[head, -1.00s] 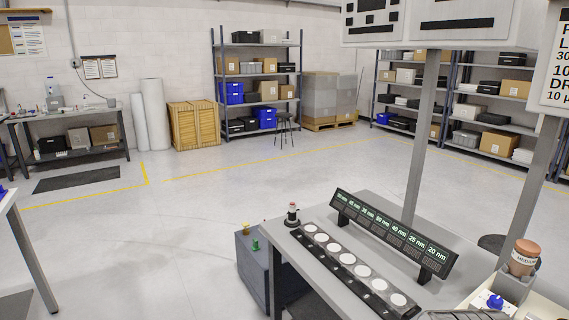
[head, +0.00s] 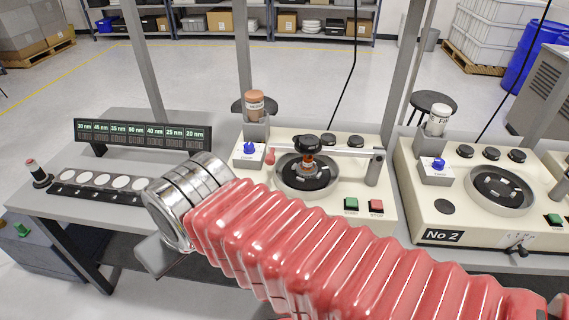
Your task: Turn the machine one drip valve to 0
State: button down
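The left machine (head: 380,222), beside the one labelled No 2, appears to be machine one; my arm covers much of its front. The valve's setting is too small to read. My red-sleeved arm crosses the foreground, its silver end in front of the left table, left of and nearer than the valve. A grey part below that end may be my gripper (head: 157,257); its fingers cannot be made out. Nothing of mine visibly touches the valve.
Machine No 2 (head: 455,237) stands at right with its own blue knob (head: 438,163). Machine one's polishing plate (head: 302,184), swing arm (head: 345,151), and green and red buttons stand close right of the valve. A display bar (head: 140,131) and discs occupy the left table.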

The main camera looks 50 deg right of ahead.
aim_at(249, 148)
jog(key=z, duration=1.75)
